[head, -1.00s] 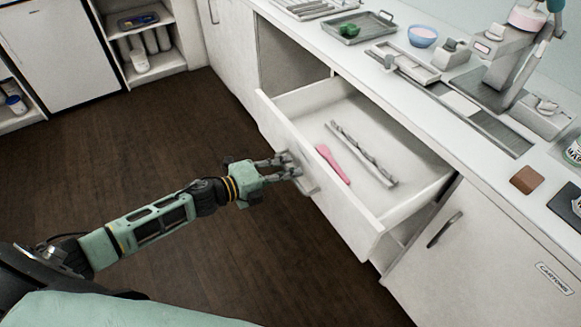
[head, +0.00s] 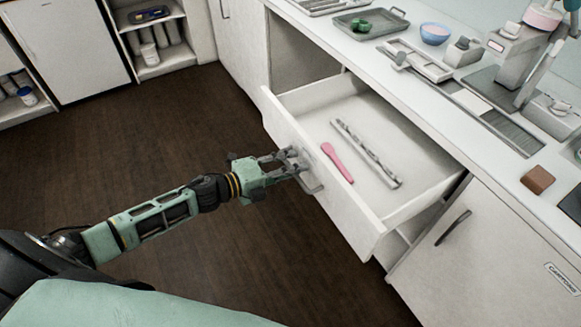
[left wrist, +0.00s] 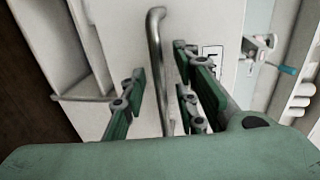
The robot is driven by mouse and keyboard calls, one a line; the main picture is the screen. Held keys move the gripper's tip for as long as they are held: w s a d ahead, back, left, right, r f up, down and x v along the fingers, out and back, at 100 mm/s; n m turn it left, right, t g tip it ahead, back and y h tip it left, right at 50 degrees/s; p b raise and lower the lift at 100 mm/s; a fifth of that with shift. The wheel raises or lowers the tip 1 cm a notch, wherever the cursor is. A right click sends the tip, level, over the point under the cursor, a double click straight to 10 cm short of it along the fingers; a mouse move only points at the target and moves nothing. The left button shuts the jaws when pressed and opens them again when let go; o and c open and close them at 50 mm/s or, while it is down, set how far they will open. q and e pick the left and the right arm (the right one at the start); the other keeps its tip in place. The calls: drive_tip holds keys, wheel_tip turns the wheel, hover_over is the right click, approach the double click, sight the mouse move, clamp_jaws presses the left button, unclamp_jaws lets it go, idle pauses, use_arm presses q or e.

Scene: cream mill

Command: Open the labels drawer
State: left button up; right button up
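The white drawer (head: 330,192) stands pulled well out of the counter. A pink spatula-like tool (head: 338,163) and a grey twisted rod (head: 366,154) lie inside it. Its grey bar handle (head: 314,187) is on the front face, and the handle shows upright in the left wrist view (left wrist: 157,60). My left gripper (head: 298,162) is at the handle. In the left wrist view its fingers (left wrist: 160,100) are spread apart on both sides of the bar, with gaps visible. A label on the front is partly hidden behind a finger. My right gripper is not seen.
The counter above holds a grey tray (head: 369,22), a blue bowl (head: 435,34), a brown block (head: 538,180) and a machine. A shut cupboard door marked cartons (head: 500,235) is right of the drawer. The dark floor (head: 150,150) is clear.

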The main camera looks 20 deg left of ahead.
use_arm(q)
drive_tip(key=shift+s, duration=0.1)
drive_tip(key=v, duration=1.1)
drive_tip(key=shift+s+a, duration=0.3)
drive_tip(key=shift+s, duration=0.05)
drive_tip(key=s+a+f+n+y, duration=0.1)
drive_tip(key=a+f+n+y, duration=0.3)
drive_tip(key=f, duration=0.5)
drive_tip(key=s+a+f+n+y, duration=0.1)
drive_tip(key=a+f+n+y, duration=0.2)
drive_tip(key=a+f+n, duration=0.45)
drive_tip(key=s+d+f+n+g+y, duration=0.1)
drive_tip(key=s+f+n+g, duration=0.1)
drive_tip(key=s+f, duration=0.45)
drive_tip(key=s+d+f+n+g+y, duration=0.1)
drive_tip(key=s+f+n+g+y, duration=0.2)
drive_tip(key=f, duration=0.7)
drive_tip(key=s+d+f+n+g, duration=0.2)
drive_tip(key=s+d+f, duration=0.3)
drive_tip(key=s, duration=0.4)
drive_tip(key=s+d+f+n+g+h, duration=0.1)
drive_tip(key=s+d+f, duration=0.3)
drive_tip(key=s, duration=0.5)
drive_tip(key=s+d+f+n+g, duration=0.3)
drive_tip(key=s+d+f, duration=0.2)
drive_tip(key=s, duration=0.4)
drive_tip(key=shift+d+f+n, duration=0.3)
drive_tip(key=shift+f+n, duration=0.05)
drive_tip(key=shift+f, duration=0.15)
